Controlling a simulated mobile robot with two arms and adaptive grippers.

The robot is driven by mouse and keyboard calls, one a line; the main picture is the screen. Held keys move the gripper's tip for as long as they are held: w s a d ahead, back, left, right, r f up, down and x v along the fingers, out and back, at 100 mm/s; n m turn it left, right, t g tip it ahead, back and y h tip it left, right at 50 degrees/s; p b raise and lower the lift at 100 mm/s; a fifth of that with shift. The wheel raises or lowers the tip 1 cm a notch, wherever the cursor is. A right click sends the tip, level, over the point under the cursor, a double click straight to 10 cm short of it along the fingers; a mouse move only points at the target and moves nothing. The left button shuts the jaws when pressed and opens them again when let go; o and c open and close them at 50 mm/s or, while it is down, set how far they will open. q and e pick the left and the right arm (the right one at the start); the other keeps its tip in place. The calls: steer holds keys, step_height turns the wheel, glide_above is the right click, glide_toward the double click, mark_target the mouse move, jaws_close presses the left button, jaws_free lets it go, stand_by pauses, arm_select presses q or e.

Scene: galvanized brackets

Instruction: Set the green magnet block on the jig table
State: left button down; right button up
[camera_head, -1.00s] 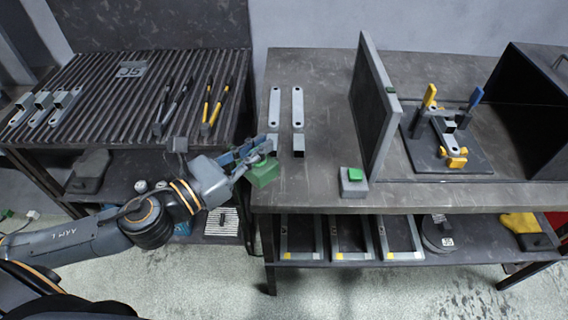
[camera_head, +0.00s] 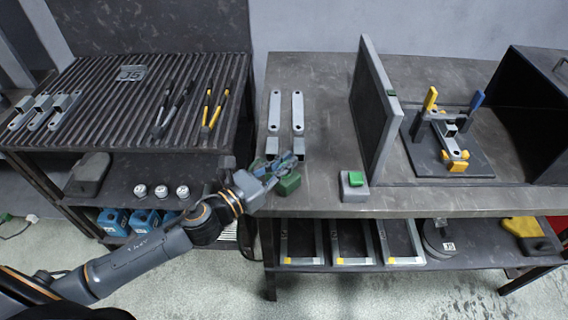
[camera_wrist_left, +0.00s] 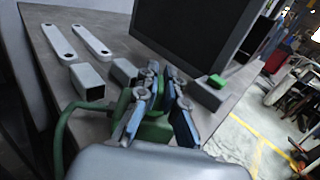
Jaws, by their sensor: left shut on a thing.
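My left gripper (camera_head: 282,170) is shut on the green magnet block (camera_head: 288,185), over the left front part of the jig table (camera_head: 330,110). I cannot tell whether the block touches the tabletop. In the left wrist view, the block (camera_wrist_left: 153,131) shows between and beneath the blue-grey fingers (camera_wrist_left: 157,108), which hide part of it. A second, smaller green piece (camera_head: 354,179) sits on a grey block (camera_head: 354,192) right of the gripper. My right gripper is not in view.
Two flat brackets (camera_head: 274,110) and short square tubes (camera_head: 298,144) lie just behind the gripper. An upright dark panel (camera_head: 375,110) stands to the right, with a clamp jig (camera_head: 447,140) beyond it. A slatted rack (camera_head: 110,100) stands left.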

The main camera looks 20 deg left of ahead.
arm_select(q)
steer(key=shift+r, duration=0.1)
steer(key=c, duration=1.5)
jaws_free()
steer(key=shift+f, duration=0.2)
steer(key=shift+o, duration=0.2)
steer(key=shift+r, duration=0.2)
steer(key=shift+s+a+f, duration=0.15)
steer(key=shift+s+f, duration=0.05)
steer(key=shift+s, duration=0.05)
steer(key=b+v, duration=0.3)
steer(key=v, duration=0.6)
steer(key=shift+s+a+b, duration=0.15)
steer(key=shift+s+b, duration=0.1)
steer(key=shift+b, duration=0.15)
steer(key=shift+s+a+r, duration=0.1)
steer(key=shift+s+a, duration=0.1)
steer(key=shift+s, duration=0.2)
steer(key=shift+s+a+r, duration=0.15)
steer(key=shift+s+a, duration=0.05)
steer(key=shift+s, duration=0.2)
